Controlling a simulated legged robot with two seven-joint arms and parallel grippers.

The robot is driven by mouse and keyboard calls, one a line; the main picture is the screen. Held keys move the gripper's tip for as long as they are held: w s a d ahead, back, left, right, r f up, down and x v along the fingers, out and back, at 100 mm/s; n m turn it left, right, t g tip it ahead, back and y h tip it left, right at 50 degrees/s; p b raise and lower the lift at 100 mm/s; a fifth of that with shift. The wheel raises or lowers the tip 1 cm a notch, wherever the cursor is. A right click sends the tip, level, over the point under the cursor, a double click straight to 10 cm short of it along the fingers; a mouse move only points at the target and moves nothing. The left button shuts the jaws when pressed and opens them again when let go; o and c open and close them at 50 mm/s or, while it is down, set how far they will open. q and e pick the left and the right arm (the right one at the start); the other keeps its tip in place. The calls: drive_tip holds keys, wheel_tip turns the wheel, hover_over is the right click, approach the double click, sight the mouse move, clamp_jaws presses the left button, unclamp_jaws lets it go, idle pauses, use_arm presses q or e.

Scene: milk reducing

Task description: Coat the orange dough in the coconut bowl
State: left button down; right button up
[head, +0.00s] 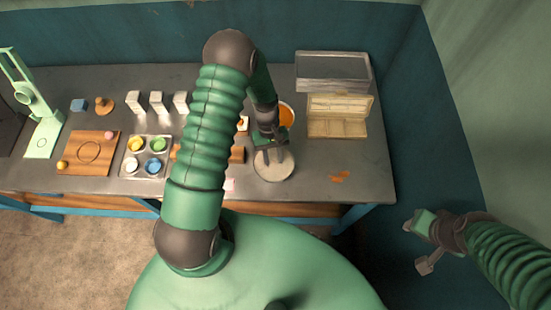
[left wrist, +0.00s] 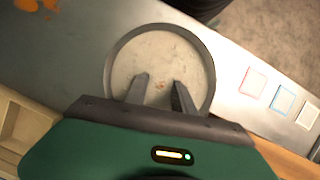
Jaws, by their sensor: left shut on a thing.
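The coconut bowl (head: 274,174), a round bowl with pale flakes, stands near the front edge of the table in the head view. It fills the middle of the left wrist view (left wrist: 160,50). My left gripper (head: 273,157) points down into it, its two fingertips at the flakes. The left wrist view shows a small orange-red spot between and just past the fingertips (left wrist: 159,82); the orange dough itself is mostly hidden there. My right gripper (head: 422,245) hangs off the table at the right, fingers apart and empty.
An orange-filled bowl (head: 286,115) stands behind the coconut bowl. A wooden box (head: 338,128) and a clear case (head: 332,68) are at the back right. Orange scraps (head: 340,177) lie at right. A tray of coloured cups (head: 146,157) and a wooden board (head: 76,160) are at left.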

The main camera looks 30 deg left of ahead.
use_arm(q)
drive_tip(key=shift+s+r, duration=0.1)
drive_tip(key=shift+r+p, duration=2.9)
drive_tip(key=shift+r, duration=0.75)
drive_tip(key=shift+r, duration=0.1)
wheel_tip(320, 180, up, 4)
drive_tip(key=p, duration=0.3)
